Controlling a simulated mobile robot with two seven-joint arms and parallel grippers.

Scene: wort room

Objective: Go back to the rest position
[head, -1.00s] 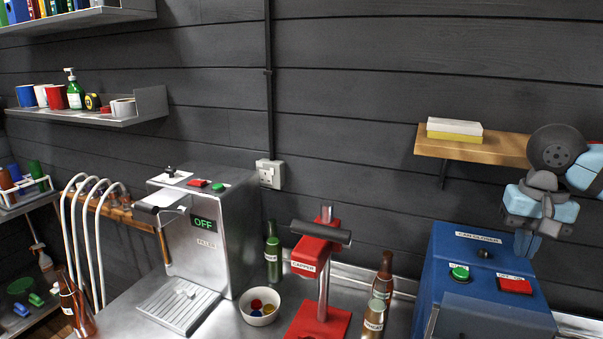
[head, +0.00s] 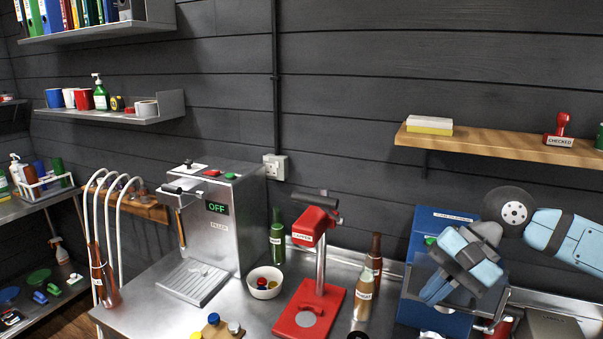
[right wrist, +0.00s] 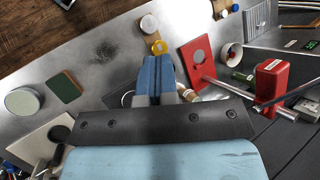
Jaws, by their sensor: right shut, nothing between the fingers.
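My right gripper (head: 435,290) is in the right part of the head view, in front of a blue machine (head: 408,295), and hides much of it. Its light-blue and grey fingers are together and hold nothing. In the right wrist view its blue fingers (right wrist: 155,78) are pressed side by side, above the steel worktop. My left gripper is in neither current view.
A red capper (head: 312,300), brown bottles (head: 370,280), a bowl of caps (head: 263,283) and a steel filler (head: 225,225) stand on the worktop. A wooden shelf (head: 480,145) with a stamp (head: 562,127) is above my right arm.

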